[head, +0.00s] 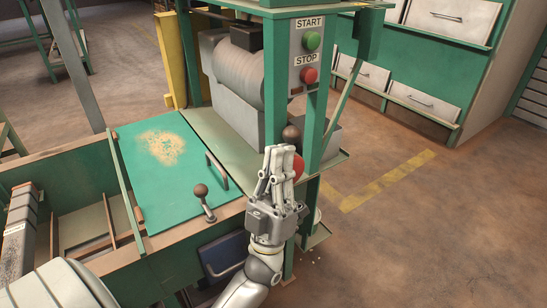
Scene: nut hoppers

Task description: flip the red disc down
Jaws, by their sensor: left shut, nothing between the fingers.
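The red disc (299,167) is on the front side of the green machine, just below its shelf edge. Only its right part shows, because my left gripper covers the rest. My left gripper (281,151) is shut and empty, pointing up the picture, with its fingers in front of the disc. I cannot tell whether it touches the disc. A dark brown ball knob (291,134) shows just above the fingertips. My right gripper is not in view.
The green machine post carries a green START button (312,40) and a red STOP button (309,75). Left of the gripper are a lever with a brown knob (201,191) and a green lid (158,160) with a handle. Open floor lies to the right.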

